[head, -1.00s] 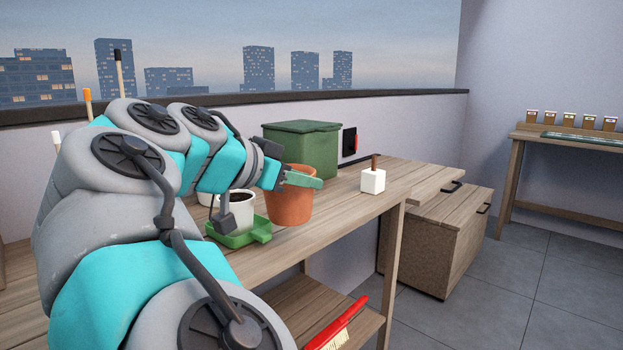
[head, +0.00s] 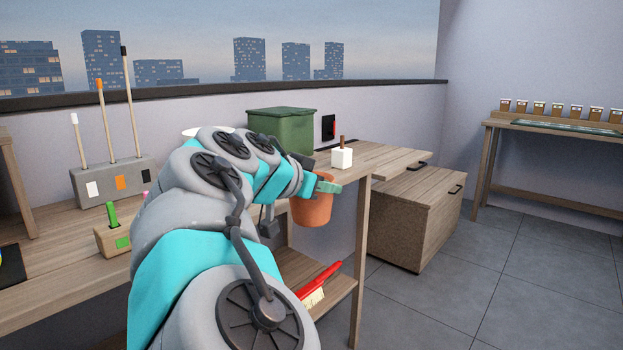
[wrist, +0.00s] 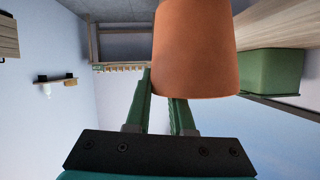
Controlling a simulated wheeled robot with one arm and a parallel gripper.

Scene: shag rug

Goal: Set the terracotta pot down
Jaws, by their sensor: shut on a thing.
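The terracotta pot (head: 312,211) is an orange-brown pot, held upright at the front edge of the wooden bench (head: 375,157) in the head view. My gripper (head: 325,187) is shut on the pot near its rim. In the wrist view the pot (wrist: 196,50) fills the top middle, with the green fingers of my gripper (wrist: 160,95) reaching to it. The pot's base appears clear of the bench top, in front of its edge. My arm hides part of the bench behind it.
A green bin (head: 283,132) and a white block with a brown peg (head: 341,157) stand on the bench. A red brush (head: 318,288) lies on the lower shelf. A wooden cabinet (head: 415,215) stands to the right. The grey floor (head: 530,270) at right is open.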

